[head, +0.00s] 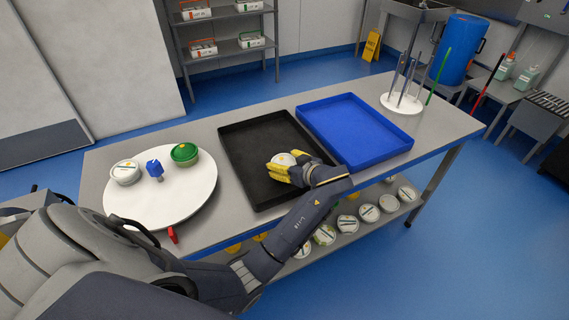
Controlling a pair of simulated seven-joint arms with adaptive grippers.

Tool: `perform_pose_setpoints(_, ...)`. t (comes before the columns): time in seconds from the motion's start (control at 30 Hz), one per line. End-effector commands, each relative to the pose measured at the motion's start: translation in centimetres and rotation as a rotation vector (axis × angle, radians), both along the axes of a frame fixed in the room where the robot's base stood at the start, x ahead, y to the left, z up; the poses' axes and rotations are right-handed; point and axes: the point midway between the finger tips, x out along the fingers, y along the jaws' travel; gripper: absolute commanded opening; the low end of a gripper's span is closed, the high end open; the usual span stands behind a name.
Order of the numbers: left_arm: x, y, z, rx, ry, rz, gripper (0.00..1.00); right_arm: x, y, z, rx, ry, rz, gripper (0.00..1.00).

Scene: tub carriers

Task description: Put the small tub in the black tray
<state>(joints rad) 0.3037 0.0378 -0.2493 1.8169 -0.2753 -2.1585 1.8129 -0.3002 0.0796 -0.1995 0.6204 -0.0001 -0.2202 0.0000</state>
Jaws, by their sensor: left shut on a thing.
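The black tray (236,140) lies on the steel table, near its middle. My left gripper (284,167) has yellow fingers and is over the right part of the black tray. It is shut on a small white tub (284,159), whose top shows between the fingers. I cannot tell whether the tub touches the tray floor. My right gripper is not in view.
A blue tray (355,131) sits right beside the black one. A round white board (160,198) at the left holds a white tub (125,172), a blue item (155,170) and a green-lidded tub (184,153). A white-based rod stand (402,103) is at the far right. Several tubs line the lower shelf.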

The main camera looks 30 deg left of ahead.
Motion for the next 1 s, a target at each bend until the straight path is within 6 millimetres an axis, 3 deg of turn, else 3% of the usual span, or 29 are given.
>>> perform_pose_setpoints(0.9,-0.1,-0.1,-1.8,-0.004,0.006,-0.002,0.33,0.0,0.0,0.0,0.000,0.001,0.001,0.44)
perform_pose_setpoints(0.93,-0.1,-0.1,-1.9,-0.005,0.008,-0.003,0.73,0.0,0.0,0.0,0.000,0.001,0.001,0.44)
perform_pose_setpoints(1.0,-0.1,-0.1,-1.9,-0.005,0.006,-0.003,0.82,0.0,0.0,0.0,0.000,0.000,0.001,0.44)
